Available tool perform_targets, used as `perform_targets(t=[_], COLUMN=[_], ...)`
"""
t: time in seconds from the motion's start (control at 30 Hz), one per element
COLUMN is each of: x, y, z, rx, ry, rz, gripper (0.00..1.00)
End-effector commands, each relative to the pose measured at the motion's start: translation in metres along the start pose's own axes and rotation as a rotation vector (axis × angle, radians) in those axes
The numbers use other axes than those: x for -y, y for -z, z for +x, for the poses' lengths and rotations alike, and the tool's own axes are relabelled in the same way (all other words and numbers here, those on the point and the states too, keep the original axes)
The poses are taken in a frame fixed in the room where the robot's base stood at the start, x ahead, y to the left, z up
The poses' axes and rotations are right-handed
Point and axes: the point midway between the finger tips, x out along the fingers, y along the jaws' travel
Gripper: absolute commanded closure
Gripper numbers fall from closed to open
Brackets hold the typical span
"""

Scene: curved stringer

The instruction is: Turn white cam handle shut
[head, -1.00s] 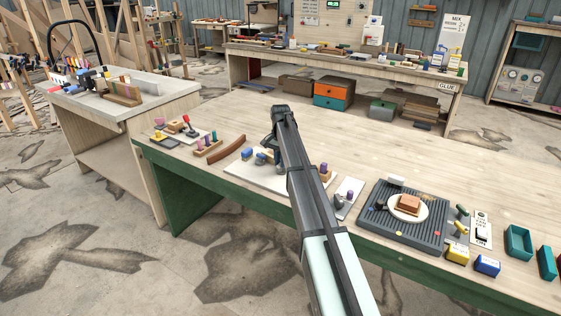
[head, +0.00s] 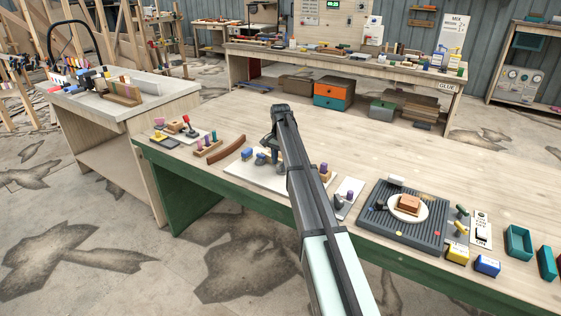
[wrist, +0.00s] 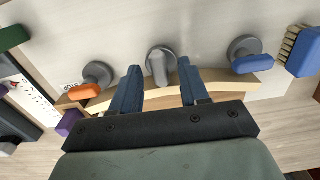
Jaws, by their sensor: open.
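In the wrist view a round grey cam with a pale grey-white handle (wrist: 159,68) stands on the white board (wrist: 210,20). The handle points toward my gripper. My gripper (wrist: 159,84) is open, with one blue finger on each side of the handle's end; I cannot tell whether either touches it. A curved wooden strip (wrist: 231,90) runs beneath the fingers. A cam with an orange handle (wrist: 85,91) is to the left, and one with a blue handle (wrist: 252,64) to the right. In the head view my gripper (head: 274,160) is low over the board, and my arm hides the middle cam.
A brush (wrist: 299,50) lies right of the cams, and a purple block (wrist: 69,123) lies left. In the head view a grey ribbed mat with a plate (head: 407,207) is to the right. The table behind the board (head: 380,140) is mostly clear.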

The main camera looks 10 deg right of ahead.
Motion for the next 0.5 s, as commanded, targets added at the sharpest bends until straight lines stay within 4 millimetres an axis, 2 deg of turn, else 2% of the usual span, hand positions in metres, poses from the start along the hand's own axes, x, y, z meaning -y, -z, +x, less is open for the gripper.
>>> perform_targets(t=[0.17, 0.5], x=[0.001, 0.001], y=[0.001, 0.001], z=[-0.02, -0.086], rx=[-0.001, -0.001], ry=[0.001, 0.001], rz=[0.0, 0.0], gripper=[0.55, 0.55])
